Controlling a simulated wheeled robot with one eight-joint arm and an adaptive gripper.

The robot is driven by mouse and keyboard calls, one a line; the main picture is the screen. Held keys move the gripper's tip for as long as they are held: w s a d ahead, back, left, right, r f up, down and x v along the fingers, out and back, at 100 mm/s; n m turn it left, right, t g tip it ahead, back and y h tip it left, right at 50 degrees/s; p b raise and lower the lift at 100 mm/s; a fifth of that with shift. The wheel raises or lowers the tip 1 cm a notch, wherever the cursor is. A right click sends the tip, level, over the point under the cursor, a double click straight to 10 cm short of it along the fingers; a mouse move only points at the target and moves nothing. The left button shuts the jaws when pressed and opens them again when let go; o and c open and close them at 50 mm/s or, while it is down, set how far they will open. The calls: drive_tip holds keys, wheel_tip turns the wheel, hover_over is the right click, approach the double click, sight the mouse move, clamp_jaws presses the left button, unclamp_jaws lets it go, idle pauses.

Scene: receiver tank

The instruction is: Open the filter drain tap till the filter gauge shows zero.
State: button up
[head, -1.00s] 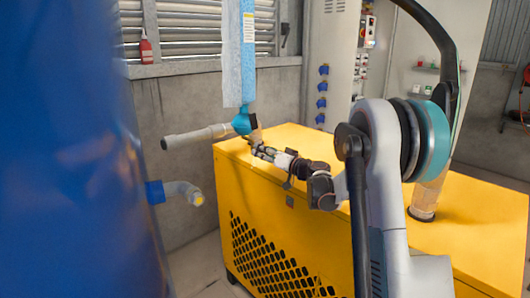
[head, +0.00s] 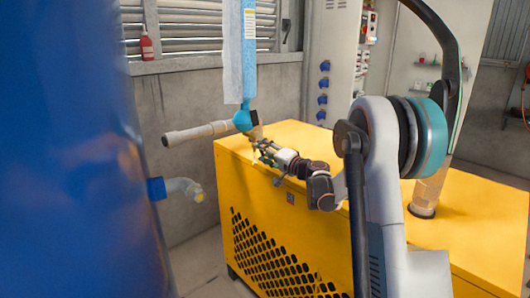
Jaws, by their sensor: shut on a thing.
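My gripper (head: 260,150) is at the end of my arm, just below and right of the teal fitting (head: 243,120) at the foot of the blue vertical pipe. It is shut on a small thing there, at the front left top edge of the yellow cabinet. The fingers and what they hold are too small to make out clearly; it looks like the filter drain tap, but I cannot be sure. A tan part (head: 256,132) shows between the fitting and my gripper. I cannot see a filter gauge or read any dial.
A large blue tank (head: 70,160) fills the left side, with a grey elbow outlet (head: 185,189). A grey pipe (head: 197,133) runs left from the fitting. The yellow cabinet (head: 300,220) stands under my arm. A red bottle (head: 147,46) is on the back ledge.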

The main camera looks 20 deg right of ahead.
idle(0.5)
drive_tip(key=o, duration=1.1)
drive_tip(key=shift+c, duration=0.2)
drive_tip(key=v, duration=1.2)
